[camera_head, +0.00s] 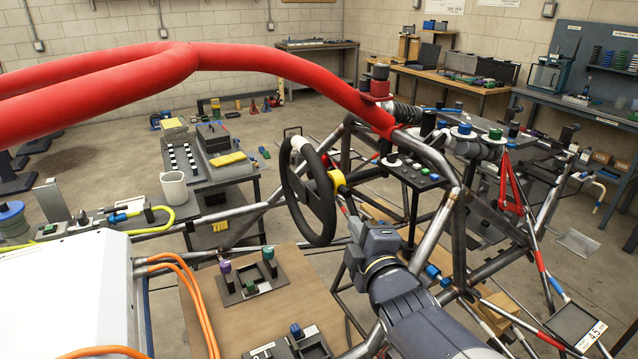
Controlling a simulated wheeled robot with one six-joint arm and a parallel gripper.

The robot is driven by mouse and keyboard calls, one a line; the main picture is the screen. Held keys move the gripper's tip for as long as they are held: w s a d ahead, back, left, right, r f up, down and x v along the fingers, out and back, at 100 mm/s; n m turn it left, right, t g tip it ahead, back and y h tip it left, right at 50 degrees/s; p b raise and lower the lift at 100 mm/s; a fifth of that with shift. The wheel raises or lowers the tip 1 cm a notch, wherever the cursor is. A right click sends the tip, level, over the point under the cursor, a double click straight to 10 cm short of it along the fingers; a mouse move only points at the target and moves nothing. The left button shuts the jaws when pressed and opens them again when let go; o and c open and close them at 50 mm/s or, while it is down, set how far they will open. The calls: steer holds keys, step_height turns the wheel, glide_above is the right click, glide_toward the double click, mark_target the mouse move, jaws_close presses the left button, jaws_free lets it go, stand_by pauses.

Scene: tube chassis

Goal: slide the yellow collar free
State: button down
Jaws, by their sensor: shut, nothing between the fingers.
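The yellow collar (336,181) sits on the steering column, just behind the hub of the black steering wheel (313,225). The wheel's rim hides part of the collar's left side. My gripper (352,214) is below and slightly right of the collar, at the end of my grey arm, which reaches up from the bottom right. Its fingers are small and dark in this view. They look shut and empty, and a small gap seems to lie between them and the collar. How far apart they are in depth I cannot tell.
Bare metal chassis tubes (448,222) surround the column at right. A red padded tube (290,66) arches overhead. A small black panel (418,177) is right of the collar. A wooden board (205,325) with block fixtures lies below left. Orange cables (192,283) run beside the white box (70,290).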

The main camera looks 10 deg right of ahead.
mark_target(345, 195)
steer(key=w+p, duration=0.1)
steer(key=w, duration=0.8)
steer(key=shift+w+a+f, duration=0.25)
steer(key=shift+w+a, duration=0.05)
steer(key=shift+w, duration=0.1)
steer(key=shift+w+d+f+b, duration=0.15)
steer(key=shift+d+b, duration=0.5)
steer(key=shift+b, duration=0.2)
steer(key=shift+d, duration=0.1)
